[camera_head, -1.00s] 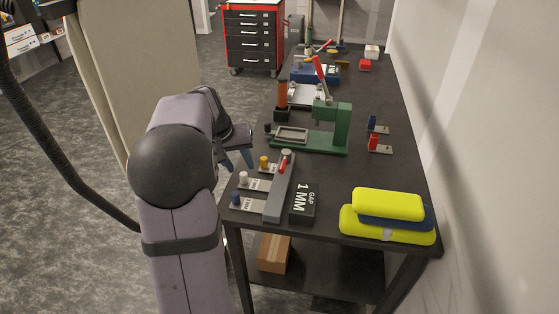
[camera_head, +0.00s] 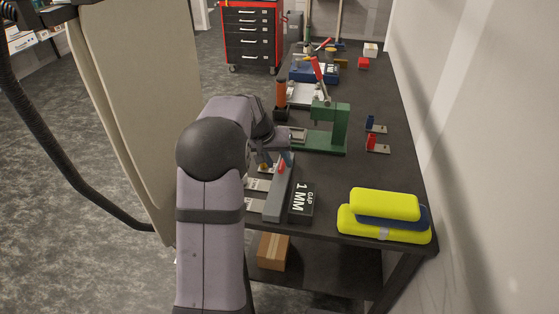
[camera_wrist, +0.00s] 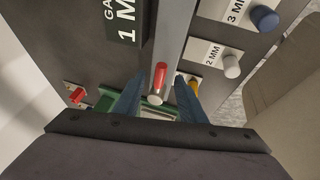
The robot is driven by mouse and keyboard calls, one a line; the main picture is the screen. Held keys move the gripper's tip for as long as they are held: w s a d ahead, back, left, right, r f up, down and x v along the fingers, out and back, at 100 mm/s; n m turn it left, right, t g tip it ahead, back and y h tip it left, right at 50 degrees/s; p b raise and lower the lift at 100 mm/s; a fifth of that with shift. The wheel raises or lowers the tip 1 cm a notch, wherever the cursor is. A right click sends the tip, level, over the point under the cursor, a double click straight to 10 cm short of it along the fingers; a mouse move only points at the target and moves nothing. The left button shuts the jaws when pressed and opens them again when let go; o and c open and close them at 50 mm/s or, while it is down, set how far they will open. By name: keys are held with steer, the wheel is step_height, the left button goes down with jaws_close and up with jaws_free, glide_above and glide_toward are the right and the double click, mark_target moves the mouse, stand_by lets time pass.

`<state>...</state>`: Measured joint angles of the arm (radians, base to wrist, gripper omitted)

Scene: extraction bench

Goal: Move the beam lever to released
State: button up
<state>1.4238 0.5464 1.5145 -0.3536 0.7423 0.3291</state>
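The beam lever, a short red handle (camera_head: 282,167) with a pale round end, sits at the far end of a long grey beam (camera_head: 273,203) on the bench. In the wrist view the red handle (camera_wrist: 160,76) lies between the two blue fingers of my gripper (camera_wrist: 160,84). The fingers are spread, with a visible gap on each side of the handle. In the head view my gripper (camera_head: 281,150) is just above the lever end of the beam, its fingertips mostly hidden by my arm.
A black "GAP 1 MM" block (camera_head: 303,204) stands right of the beam. White (camera_wrist: 231,66), blue (camera_wrist: 264,18) and yellow (camera_wrist: 194,86) knobs stand by labelled plates on its other side. A green press (camera_head: 338,130) is beyond. A yellow case (camera_head: 385,204) lies at the near right.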

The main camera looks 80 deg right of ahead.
steer(key=shift+x, duration=1)
jaws_close()
